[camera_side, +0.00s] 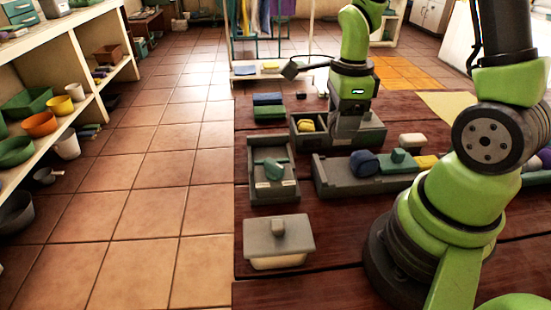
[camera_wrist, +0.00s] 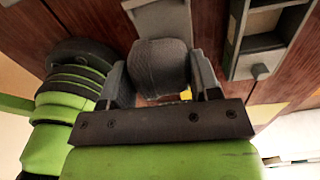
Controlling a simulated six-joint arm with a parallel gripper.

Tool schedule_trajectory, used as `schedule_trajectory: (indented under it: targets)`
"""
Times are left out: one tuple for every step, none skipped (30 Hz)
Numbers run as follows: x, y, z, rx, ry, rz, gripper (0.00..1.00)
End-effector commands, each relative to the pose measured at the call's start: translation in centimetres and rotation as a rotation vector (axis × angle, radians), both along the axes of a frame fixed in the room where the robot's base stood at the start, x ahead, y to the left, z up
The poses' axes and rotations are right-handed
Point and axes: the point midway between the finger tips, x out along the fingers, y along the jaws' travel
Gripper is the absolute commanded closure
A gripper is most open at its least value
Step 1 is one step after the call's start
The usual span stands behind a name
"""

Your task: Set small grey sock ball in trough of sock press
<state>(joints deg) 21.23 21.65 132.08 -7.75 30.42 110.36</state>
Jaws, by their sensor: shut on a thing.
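My gripper (camera_wrist: 160,78) is shut on a small grey sock ball (camera_wrist: 158,64), with one finger on each side of it in the wrist view. In the side view my gripper (camera_side: 347,126) points down at a grey open tray (camera_side: 374,137) at the back; the sock ball cannot be made out there. A narrow grey trough-like fixture (camera_side: 287,194) with a green handled piece (camera_side: 268,170) stands left of it. A long grey fixture (camera_side: 338,184) in front carries a blue ball, a green piece and a yellow piece. I cannot tell which is the sock press.
A grey-lidded box (camera_side: 278,237) stands at the table's front left. Folded blue and green cloths (camera_side: 268,106) lie at the back left, and a yellow bundle (camera_side: 306,125) is in the back tray. A pale roll (camera_side: 412,140) lies right. Bare wood shows between the fixtures.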

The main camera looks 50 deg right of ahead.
Motion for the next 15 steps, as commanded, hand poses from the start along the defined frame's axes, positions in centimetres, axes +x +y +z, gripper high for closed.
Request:
schedule_trajectory:
  targets:
    - [0.00, 0.00, -0.01, 0.000, 0.000, 0.000, 0.67]
    - [0.00, 0.00, -0.01, 0.000, 0.000, 0.000, 0.67]
    - [0.00, 0.00, -0.01, 0.000, 0.000, 0.000, 0.67]
    - [0.00, 0.00, -0.01, 0.000, 0.000, 0.000, 0.67]
    - [0.00, 0.00, -0.01, 0.000, 0.000, 0.000, 0.67]
    - [0.00, 0.00, -0.01, 0.000, 0.000, 0.000, 0.67]
    - [0.00, 0.00, -0.01, 0.000, 0.000, 0.000, 0.67]
    - [0.00, 0.00, -0.01, 0.000, 0.000, 0.000, 0.67]
    - [0.00, 0.00, -0.01, 0.000, 0.000, 0.000, 0.67]
    - [0.00, 0.00, -0.01, 0.000, 0.000, 0.000, 0.67]
    - [0.00, 0.00, -0.01, 0.000, 0.000, 0.000, 0.67]
    - [0.01, 0.00, -0.01, 0.000, 0.000, 0.001, 0.67]
    - [0.05, 0.00, -0.02, 0.000, 0.000, 0.004, 0.67]
    - [0.13, 0.00, -0.02, 0.000, 0.000, 0.011, 0.67]
    - [0.35, -0.01, -0.02, 0.000, 0.000, 0.031, 0.67]
